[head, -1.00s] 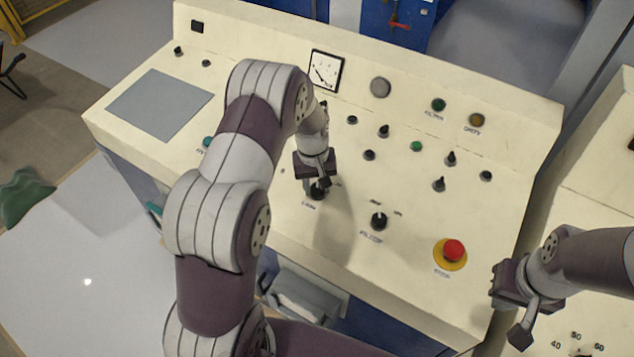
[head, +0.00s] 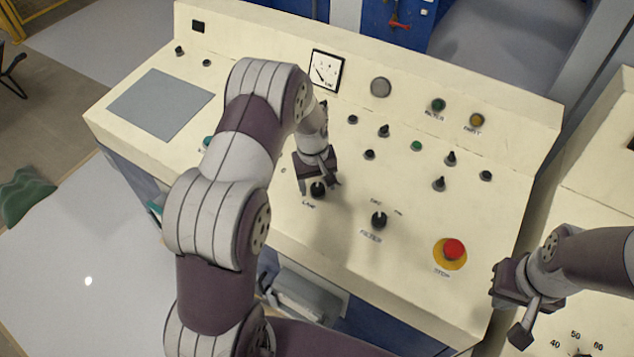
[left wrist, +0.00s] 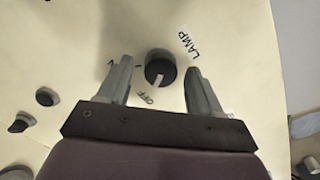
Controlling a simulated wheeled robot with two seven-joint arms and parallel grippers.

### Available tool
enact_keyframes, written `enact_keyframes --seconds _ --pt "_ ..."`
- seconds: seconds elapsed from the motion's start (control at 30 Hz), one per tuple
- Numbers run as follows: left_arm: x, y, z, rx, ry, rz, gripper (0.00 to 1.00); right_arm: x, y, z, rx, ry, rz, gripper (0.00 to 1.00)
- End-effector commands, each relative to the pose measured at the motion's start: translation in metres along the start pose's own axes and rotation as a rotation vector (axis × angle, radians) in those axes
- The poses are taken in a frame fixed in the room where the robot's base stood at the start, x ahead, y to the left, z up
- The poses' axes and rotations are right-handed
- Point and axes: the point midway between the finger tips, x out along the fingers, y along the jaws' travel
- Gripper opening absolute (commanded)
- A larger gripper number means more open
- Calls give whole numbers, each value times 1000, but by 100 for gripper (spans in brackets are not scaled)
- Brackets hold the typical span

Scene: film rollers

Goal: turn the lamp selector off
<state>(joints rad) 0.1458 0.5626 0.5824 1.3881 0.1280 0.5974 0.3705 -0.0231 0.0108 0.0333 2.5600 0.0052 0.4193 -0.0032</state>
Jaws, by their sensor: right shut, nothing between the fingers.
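The lamp selector is a round black knob (left wrist: 160,68) with a white pointer, on the cream sloped panel beside the printed word LAMP. Its pointer is toward the OFF label in the left wrist view. The knob also shows in the head view (head: 317,191), just below my left gripper (head: 319,185). In the left wrist view my left gripper (left wrist: 158,82) is open, with one finger on each side of the knob and visible gaps between. My right gripper (head: 521,335) is shut and empty, at the lower right, away from the selector.
The filter selector (head: 379,220) is right of the lamp knob, and a red stop button (head: 453,250) on a yellow base is further right. Several small knobs and buttons are above. A grey plate (head: 160,103) lies at the panel's left.

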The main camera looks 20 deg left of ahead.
Motion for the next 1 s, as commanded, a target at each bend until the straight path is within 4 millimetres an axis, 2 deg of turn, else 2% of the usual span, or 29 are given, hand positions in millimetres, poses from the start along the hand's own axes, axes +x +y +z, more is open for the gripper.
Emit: enact_keyframes --seconds 0.17,0.27,0.37,0.6,0.7,0.83,1.0 --pt "1 0 1 1 -2 -1 65 0 0 0 0 0 0 0" --pt "-5 0 0 1 -1 0 65 2 0 0 0 0 0 0" --pt "-24 0 0 0 2 1 65 7 0 1 0 0 0 0" --pt "-89 0 0 0 4 1 65 18 0 2 0 0 0 0" --pt "-109 0 0 0 3 1 65 20 0 2 0 0 0 0" --pt "-124 0 1 0 0 0 65 21 0 2 0 0 0 0" --pt "-127 0 1 0 -1 -1 65 20 0 2 0 0 0 0"
